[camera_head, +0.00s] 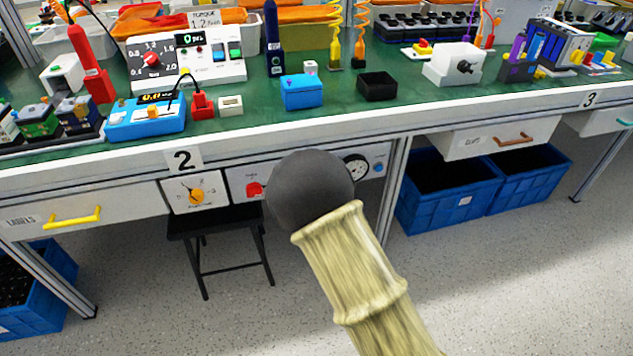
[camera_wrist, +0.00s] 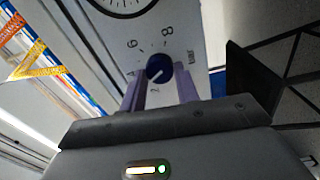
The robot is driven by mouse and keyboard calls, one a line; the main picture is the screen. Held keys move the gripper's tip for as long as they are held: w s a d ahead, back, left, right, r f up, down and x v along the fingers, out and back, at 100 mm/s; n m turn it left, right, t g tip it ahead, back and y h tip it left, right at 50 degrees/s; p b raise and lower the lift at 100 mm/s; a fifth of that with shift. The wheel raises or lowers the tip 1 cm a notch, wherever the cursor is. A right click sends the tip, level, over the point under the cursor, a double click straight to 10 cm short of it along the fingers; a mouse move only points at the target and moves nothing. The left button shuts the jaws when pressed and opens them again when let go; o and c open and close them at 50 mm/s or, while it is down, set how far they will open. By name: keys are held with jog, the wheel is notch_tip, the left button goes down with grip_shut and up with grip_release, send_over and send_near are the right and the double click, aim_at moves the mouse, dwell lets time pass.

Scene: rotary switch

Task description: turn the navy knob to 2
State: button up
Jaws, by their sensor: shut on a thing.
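The navy knob (camera_wrist: 158,69) shows in the wrist view on a pale panel, with a white pointer line. My gripper (camera_wrist: 159,84) is shut on the knob, one purple-grey finger at each side. In the head view, my dark rounded wrist and yellowish sleeve cover the gripper and the navy knob.
A round gauge (camera_head: 355,168) is beside the knob's place on the under-bench panel, with a small blue knob (camera_head: 378,167) to its right. A red knob (camera_head: 254,189) and an orange knob (camera_head: 196,196) are left. A black stool (camera_head: 216,222) stands below. Blue crates (camera_head: 446,205) are right.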

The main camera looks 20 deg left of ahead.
jog(key=n+p, duration=0.2)
jog(key=n, duration=0.4)
jog(key=shift+n+y, duration=0.3)
dwell(0.3)
jog(key=o, duration=1)
jog(key=p+v, duration=0.3)
jog(key=v, duration=0.2)
jog(key=p+v, duration=0.3)
jog(key=v, duration=0.3)
jog(key=p+v, duration=0.3)
jog(key=v, duration=0.3)
jog(key=shift+s+d+r, duration=0.1)
jog(key=shift+d+r, duration=0.1)
jog(key=shift+r, duration=0.05)
